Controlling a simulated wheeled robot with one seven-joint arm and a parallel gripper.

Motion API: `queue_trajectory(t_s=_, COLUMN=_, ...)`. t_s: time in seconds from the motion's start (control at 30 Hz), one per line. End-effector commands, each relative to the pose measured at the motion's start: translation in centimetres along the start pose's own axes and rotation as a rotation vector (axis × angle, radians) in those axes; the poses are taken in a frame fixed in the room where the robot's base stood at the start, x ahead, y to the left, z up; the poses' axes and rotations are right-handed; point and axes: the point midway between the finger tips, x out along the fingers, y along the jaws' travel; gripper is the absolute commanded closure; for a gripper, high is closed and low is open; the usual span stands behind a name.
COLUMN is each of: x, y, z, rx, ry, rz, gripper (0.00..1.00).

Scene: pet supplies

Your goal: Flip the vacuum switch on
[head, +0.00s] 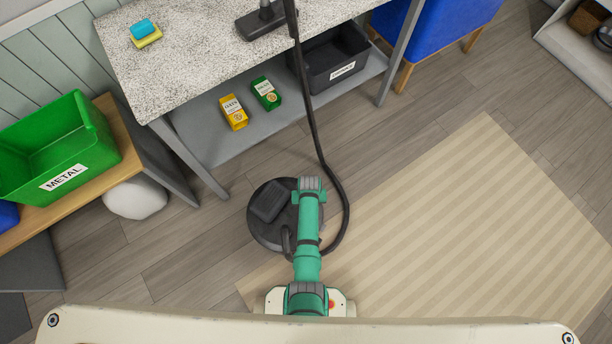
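The vacuum is a dark round canister (259,228) on the wooden floor, with a raised dark block (268,201) on its top. A black hose (318,150) curves from beside it up to a floor nozzle (262,22) on the speckled tabletop. My green arm reaches over the right part of the canister and covers some of it. My gripper does not show; it seems hidden beneath the end of the arm. I cannot make out a switch or its position.
A speckled table (180,65) stands behind the vacuum. Its lower shelf (205,150) holds a yellow box (233,112), a green box (266,93) and a black bin (335,65). A green METAL bin (60,150) is at left. The striped rug (470,220) at right is clear.

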Motion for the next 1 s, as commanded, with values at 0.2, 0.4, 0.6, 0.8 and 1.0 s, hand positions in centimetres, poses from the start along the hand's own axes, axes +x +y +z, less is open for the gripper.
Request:
queue_trajectory(t_s=0.2, x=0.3, y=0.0, z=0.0, rx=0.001, ry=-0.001, rz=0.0, gripper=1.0)
queue_trajectory(t_s=0.4, x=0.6, y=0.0, z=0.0, rx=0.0, ry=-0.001, rz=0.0, gripper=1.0)
queue_trajectory(t_s=0.6, x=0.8, y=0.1, z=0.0, rx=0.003, ry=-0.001, rz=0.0, gripper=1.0)
queue_trajectory(t_s=0.8, x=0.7, y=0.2, z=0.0, rx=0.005, ry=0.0, rz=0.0, gripper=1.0)
queue_trajectory(t_s=1.0, x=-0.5, y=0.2, z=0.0, rx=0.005, ry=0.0, rz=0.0, gripper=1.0)
